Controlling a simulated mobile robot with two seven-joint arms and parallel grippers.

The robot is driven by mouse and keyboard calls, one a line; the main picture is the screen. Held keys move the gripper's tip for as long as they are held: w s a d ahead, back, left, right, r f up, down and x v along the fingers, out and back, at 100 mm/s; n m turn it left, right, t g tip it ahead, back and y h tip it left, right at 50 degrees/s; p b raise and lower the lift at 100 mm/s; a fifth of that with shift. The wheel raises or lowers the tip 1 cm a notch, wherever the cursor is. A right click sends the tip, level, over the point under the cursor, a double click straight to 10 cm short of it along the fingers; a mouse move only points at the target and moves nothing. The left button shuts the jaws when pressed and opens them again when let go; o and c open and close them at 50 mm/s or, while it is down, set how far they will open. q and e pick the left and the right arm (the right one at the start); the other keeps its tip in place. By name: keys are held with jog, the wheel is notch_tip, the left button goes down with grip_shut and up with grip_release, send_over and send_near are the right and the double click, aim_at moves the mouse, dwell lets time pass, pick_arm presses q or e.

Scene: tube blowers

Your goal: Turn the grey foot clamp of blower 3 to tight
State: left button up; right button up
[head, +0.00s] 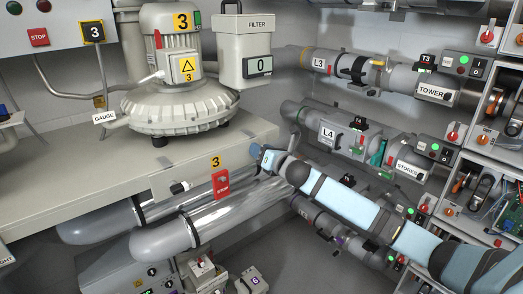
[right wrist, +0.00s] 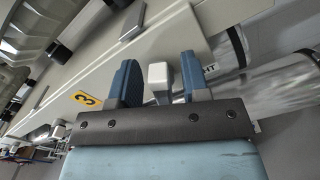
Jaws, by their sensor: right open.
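Blower 3 (head: 178,90), a cream ribbed machine with yellow 3 labels, stands on a pale bench. My right gripper (head: 265,158) is at the bench's front edge, right of the blower, and also shows in the right wrist view (right wrist: 159,62). Its two blue fingers are open. A pale grey block on a short stem, seemingly the foot clamp's handle (right wrist: 158,76), sits between the fingers, with a gap visible on each side. A label ending in "HT" (right wrist: 209,70) shows beside the right finger, partly hidden. In the head view the gripper hides the clamp. My left gripper is not in view.
A red stop tag (head: 221,185) hangs at the front of the bench (head: 75,180), near a yellow 3 label. Shiny pipes (head: 165,238) run below. Pipes L3 and L4 (head: 328,133) line the wall at right.

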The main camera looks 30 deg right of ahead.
grip_shut()
jog(key=m+p, duration=0.1)
jog(key=m, duration=0.1)
jog(key=shift+d+m, duration=0.2)
jog(key=shift+m, duration=0.2)
jog(key=m, duration=0.1)
jog(key=m+p, duration=0.1)
jog(key=m, duration=0.1)
jog(key=shift+d+f+m, duration=0.2)
jog(key=shift+f+m, duration=0.05)
jog(key=shift+m, duration=0.05)
jog(key=shift+d+f+m+p, duration=0.1)
jog(key=shift+f+m+p, duration=0.2)
jog(key=shift+m, duration=0.8)
jog(key=shift+f+m+p, duration=0.1)
jog(key=shift+m+p, duration=0.3)
jog(key=shift+m, duration=0.7)
jog(key=shift+d+f+m+p, duration=0.15)
jog(key=shift+m+p, duration=0.2)
jog(key=shift+m, duration=0.75)
jog(key=shift+a+m, duration=0.1)
jog(key=shift+m, duration=0.2)
